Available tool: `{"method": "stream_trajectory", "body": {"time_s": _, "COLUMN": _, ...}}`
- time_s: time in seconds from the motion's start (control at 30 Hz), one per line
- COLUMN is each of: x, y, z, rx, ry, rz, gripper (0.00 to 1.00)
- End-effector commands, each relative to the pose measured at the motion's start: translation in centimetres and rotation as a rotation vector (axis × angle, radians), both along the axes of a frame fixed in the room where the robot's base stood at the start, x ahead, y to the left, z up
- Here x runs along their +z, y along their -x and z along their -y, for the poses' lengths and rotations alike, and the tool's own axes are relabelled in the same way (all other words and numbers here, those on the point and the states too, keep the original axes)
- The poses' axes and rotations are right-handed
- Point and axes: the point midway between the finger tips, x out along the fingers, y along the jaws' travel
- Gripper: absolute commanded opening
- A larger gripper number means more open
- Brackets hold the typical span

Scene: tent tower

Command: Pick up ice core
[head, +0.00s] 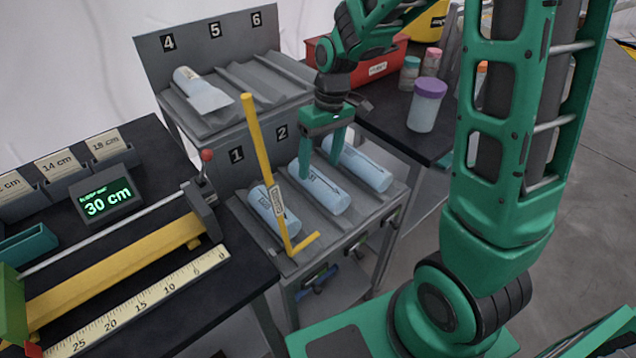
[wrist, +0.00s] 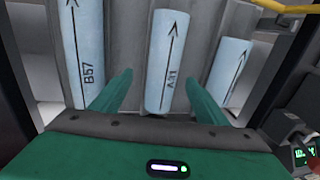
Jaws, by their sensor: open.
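Three pale blue ice cores lie in the grooves of the lower grey rack: a left one (head: 273,211), a middle one (head: 322,190) and a right one (head: 360,166). My gripper (head: 318,165) is open and points down over the middle core. In the wrist view, the middle core (wrist: 168,55), marked A31 with an arrow, lies between the two spread fingers (wrist: 158,85). A core marked B57 (wrist: 84,50) lies left of them and another core (wrist: 228,75) lies right. I cannot tell whether the fingers touch the middle core.
A yellow angled rod (head: 264,165) stands over the left core. The upper rack (head: 258,85) holds another core (head: 201,90) in slot 4. A yellow measuring bench (head: 110,265) and a 30 cm display (head: 107,206) are left. Jars (head: 427,106) and a red box (head: 376,66) stand behind.

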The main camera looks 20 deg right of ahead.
Motion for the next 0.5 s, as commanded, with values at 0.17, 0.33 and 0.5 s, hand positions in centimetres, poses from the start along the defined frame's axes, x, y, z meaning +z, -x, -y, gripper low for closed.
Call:
{"method": "stream_trajectory", "body": {"time_s": 0.17, "x": -2.5, "y": 0.5, "z": -0.8, "rx": 0.002, "ry": 0.001, "rz": -0.005, "gripper": 0.68}}
{"method": "stream_trajectory", "body": {"time_s": 0.33, "x": -4.1, "y": 0.6, "z": -0.9, "rx": -0.001, "ry": 0.0, "rz": -0.003, "gripper": 0.68}}
{"method": "stream_trajectory", "body": {"time_s": 0.5, "x": -4.4, "y": 0.5, "z": -1.0, "rx": -0.001, "ry": 0.0, "rz": -0.001, "gripper": 0.68}}
